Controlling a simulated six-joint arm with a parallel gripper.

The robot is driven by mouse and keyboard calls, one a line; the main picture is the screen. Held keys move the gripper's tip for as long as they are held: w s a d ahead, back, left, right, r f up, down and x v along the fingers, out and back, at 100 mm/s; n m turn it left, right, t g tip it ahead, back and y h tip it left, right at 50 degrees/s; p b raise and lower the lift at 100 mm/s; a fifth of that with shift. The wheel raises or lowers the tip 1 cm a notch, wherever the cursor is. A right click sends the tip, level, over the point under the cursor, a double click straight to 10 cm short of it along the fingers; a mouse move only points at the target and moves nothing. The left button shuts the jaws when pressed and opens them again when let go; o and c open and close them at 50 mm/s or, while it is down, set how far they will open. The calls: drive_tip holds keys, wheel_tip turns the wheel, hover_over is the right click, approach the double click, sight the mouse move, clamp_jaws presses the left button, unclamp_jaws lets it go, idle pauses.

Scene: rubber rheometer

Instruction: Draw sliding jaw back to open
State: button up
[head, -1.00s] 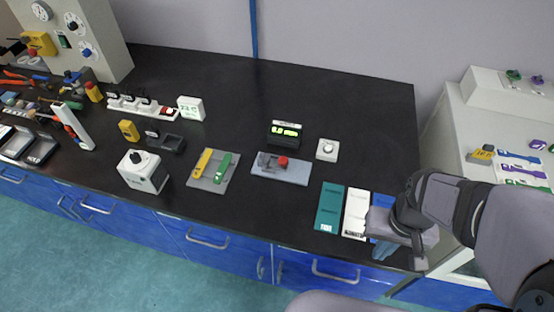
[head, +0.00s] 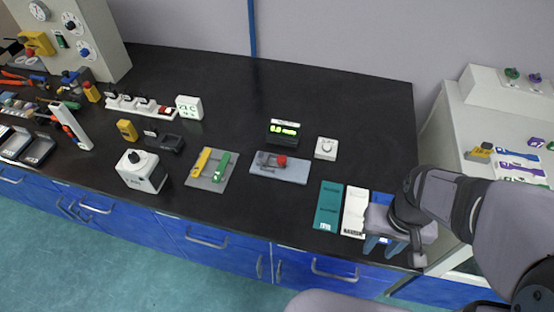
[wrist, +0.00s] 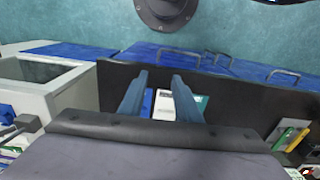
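A grey base plate (head: 292,173) lies in the middle of the black bench in the head view. It carries a dark grey block (head: 264,159) and a red knob (head: 282,161). This looks like the fixture with the sliding jaw, but I cannot tell the jaw's exact position at this size. My gripper (head: 380,244) is well to the right of it, above the bench's front right edge. In the wrist view my gripper (wrist: 160,95) has its two blue fingers apart, with nothing between them.
Teal (head: 328,206) and white (head: 354,212) flat panels lie between the fixture and my gripper. A plate with yellow (head: 201,161) and green (head: 222,165) bars is left of the fixture. A green-lit display (head: 284,130) and a white dial box (head: 326,148) stand behind it.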

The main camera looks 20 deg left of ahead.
drive_tip(key=shift+o, duration=0.9)
drive_tip(key=w+a+f+n+b, duration=0.1)
drive_tip(key=w+a+b, duration=0.1)
drive_tip(key=w+b, duration=0.1)
drive_tip(key=w+a+n+t+b, duration=0.1)
drive_tip(key=w+a+b, duration=0.1)
drive_tip(key=w, duration=0.4)
drive_tip(key=shift+w+a+f+b, duration=0.15)
drive_tip(key=shift+a+f+b, duration=0.25)
drive_tip(key=shift+a, duration=0.05)
drive_tip(key=n+t+y+b, duration=0.25)
drive_tip(key=n+b, duration=0.45)
drive_tip(key=b, duration=0.4)
approach(282, 158)
drive_tip(key=shift+y, duration=0.35)
drive_tip(key=shift+d+x, duration=0.15)
drive_tip(key=shift+x, duration=1.9)
drive_tip(key=shift+d+x, duration=0.15)
drive_tip(key=shift+x, duration=1.85)
